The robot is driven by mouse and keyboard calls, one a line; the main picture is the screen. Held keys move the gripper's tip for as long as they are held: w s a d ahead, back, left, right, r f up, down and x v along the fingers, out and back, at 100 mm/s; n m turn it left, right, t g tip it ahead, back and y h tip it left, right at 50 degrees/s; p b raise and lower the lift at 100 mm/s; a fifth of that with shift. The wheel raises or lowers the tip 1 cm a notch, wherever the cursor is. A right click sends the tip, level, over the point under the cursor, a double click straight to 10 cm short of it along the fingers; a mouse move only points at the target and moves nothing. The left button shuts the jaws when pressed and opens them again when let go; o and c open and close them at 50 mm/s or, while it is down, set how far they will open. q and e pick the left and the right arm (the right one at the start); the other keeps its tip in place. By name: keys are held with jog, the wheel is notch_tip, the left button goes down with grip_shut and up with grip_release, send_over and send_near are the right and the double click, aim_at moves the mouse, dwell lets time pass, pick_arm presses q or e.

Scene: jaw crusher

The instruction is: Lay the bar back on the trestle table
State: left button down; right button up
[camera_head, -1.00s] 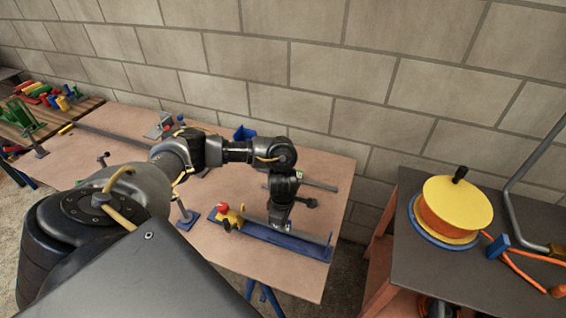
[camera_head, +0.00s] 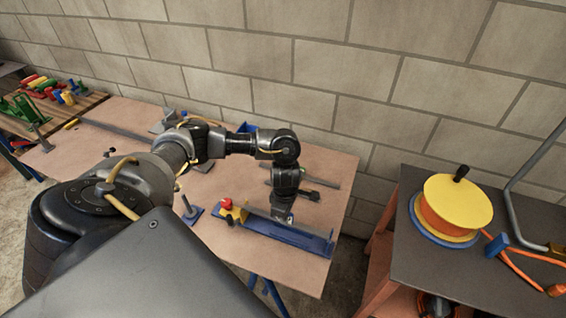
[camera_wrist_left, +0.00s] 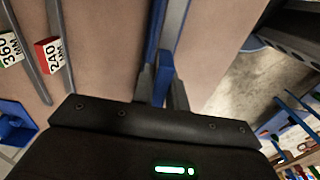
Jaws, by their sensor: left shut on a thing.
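My left gripper (camera_head: 283,216) reaches down over the trestle table (camera_head: 150,190), at the blue trough-like fixture (camera_head: 310,243) near the table's right front edge. The bar runs away from the fingers, along the blue fixture. The fingers hide its held part, and I cannot tell whether it touches the fixture. Two grey bars lie apart on the table, one with a white 360 tag (camera_wrist_left: 10,47) and one with a red 240 tag (camera_wrist_left: 49,55). My right gripper is out of view.
A red and yellow part (camera_head: 230,210) sits at the fixture's left end. A blue-based stand (camera_head: 193,211) is beside it. A cable reel (camera_head: 455,210) stands on the dark table at right, across a gap. A block wall rises behind.

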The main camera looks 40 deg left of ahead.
pick_arm(q)
jog(key=shift+m, duration=0.4)
jog(key=r+p, duration=0.1)
jog(key=r, duration=0.1)
jog(key=r+p, duration=0.1)
jog(key=r, duration=0.1)
jog(key=r+p, duration=0.2)
jog(key=shift+s+d, duration=0.15)
jog(key=shift+d, duration=0.15)
jog(key=s+d+r+m+b, duration=0.2)
jog(key=s+d+m, duration=0.1)
jog(key=d+m, duration=0.3)
jog(key=s+d+r+m+b, duration=0.1)
jog(key=s+d+r+m, duration=0.2)
jog(key=d+m, duration=0.35)
notch_tip(320, 180, up, 6)
jog(key=w+a+m+b, duration=0.1)
jog(key=m+b, duration=0.5)
jog(key=m, duration=0.2)
